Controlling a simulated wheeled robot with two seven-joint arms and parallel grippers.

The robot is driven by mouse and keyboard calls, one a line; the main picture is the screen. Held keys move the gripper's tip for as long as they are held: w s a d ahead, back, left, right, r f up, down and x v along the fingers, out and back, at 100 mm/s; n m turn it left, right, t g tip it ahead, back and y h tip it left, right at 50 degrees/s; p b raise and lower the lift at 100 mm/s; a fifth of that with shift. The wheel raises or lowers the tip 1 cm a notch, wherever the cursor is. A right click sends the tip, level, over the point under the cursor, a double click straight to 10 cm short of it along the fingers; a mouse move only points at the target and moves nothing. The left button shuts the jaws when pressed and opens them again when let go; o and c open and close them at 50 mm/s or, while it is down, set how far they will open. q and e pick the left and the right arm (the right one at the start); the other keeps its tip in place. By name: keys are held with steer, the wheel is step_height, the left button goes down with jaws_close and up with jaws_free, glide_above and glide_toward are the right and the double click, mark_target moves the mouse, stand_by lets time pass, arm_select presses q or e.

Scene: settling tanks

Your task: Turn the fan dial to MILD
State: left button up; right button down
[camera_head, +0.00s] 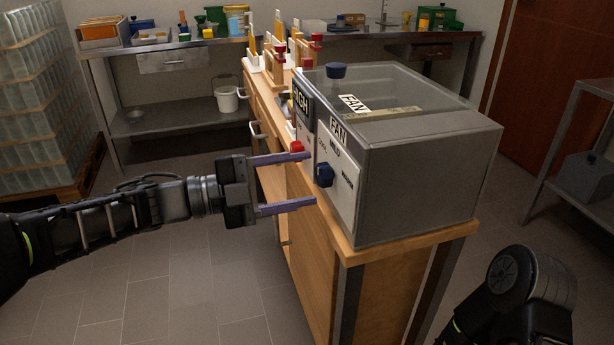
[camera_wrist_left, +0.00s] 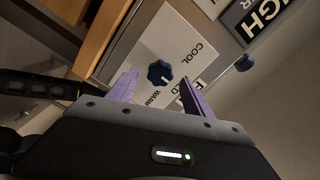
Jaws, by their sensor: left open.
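The fan dial (camera_head: 325,175) is a blue knob on a white panel on the front of the grey FAN box (camera_head: 430,175). The panel carries the words COOL, MILD and WARM. In the left wrist view the dial (camera_wrist_left: 160,72) shows between the fingertips, with COOL and WARM readable and MILD partly hidden by a finger. I cannot tell surely which word the dial points to. My left gripper (camera_head: 312,179) is open, its purple fingers reaching toward the dial, one above and one below; contact is not clear. My right gripper is out of view.
The box has a glass lid with a blue knob (camera_head: 337,71) and stands at the near end of a wooden bench (camera_head: 300,262). A HIGH sign (camera_head: 302,106) and a red knob (camera_head: 297,147) are just beyond. A metal shelf (camera_head: 590,130) is at right.

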arm_select(q)
steer(key=v, duration=0.5)
steer(key=shift+s+a, duration=0.15)
steer(key=shift+a, duration=0.15)
